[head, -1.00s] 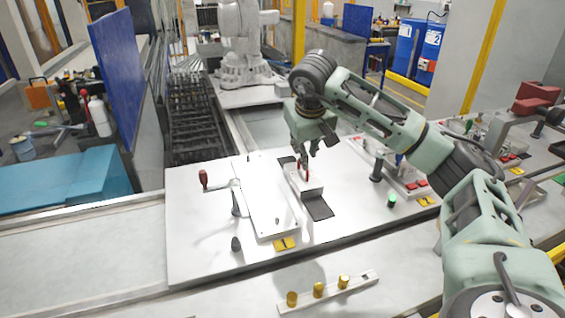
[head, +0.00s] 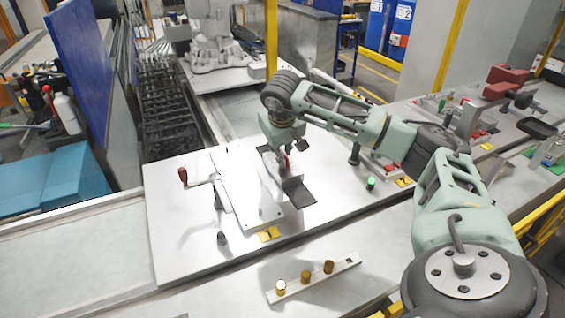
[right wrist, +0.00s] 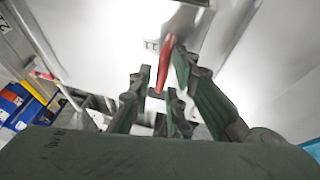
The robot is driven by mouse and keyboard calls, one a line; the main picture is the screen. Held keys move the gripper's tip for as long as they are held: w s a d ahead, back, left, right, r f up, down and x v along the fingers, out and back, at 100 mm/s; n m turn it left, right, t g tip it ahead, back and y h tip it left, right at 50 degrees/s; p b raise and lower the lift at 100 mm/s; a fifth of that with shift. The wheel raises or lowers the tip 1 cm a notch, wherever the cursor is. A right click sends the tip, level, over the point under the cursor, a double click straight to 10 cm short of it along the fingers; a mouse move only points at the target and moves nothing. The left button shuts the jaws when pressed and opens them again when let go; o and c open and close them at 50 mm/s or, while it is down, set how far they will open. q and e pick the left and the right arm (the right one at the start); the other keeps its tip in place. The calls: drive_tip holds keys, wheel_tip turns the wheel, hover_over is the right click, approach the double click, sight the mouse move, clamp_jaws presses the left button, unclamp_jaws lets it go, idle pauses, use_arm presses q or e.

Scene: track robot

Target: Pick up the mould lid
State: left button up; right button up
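The lid is probably the small pale metal block with an upright red handle (head: 287,163), standing beside a long white plate on the workbench. My right gripper (head: 284,157) reaches down over this handle from above. In the right wrist view, the red handle (right wrist: 166,62) stands between the finger tips of my right gripper (right wrist: 161,78), nearer the right finger. The fingers look apart, with a gap on the left side. The lower part of the block is partly hidden by the gripper in the head view. My left gripper is in neither view.
The long white plate (head: 240,187) lies left of the block, with a red-handled crank (head: 183,176) at its left. A black post (head: 354,155) and green button (head: 371,183) stand further right. A bar with brass knobs (head: 306,280) lies in front.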

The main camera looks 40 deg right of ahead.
drive_tip(key=shift+c, duration=0.4)
drive_tip(key=shift+a, duration=0.1)
clamp_jaws()
drive_tip(key=shift+r, duration=0.1)
wheel_tip(320, 180, up, 9)
drive_tip(key=shift+f+b, duration=0.1)
drive_tip(key=shift+b, duration=0.9)
drive_tip(key=shift+r, duration=0.55)
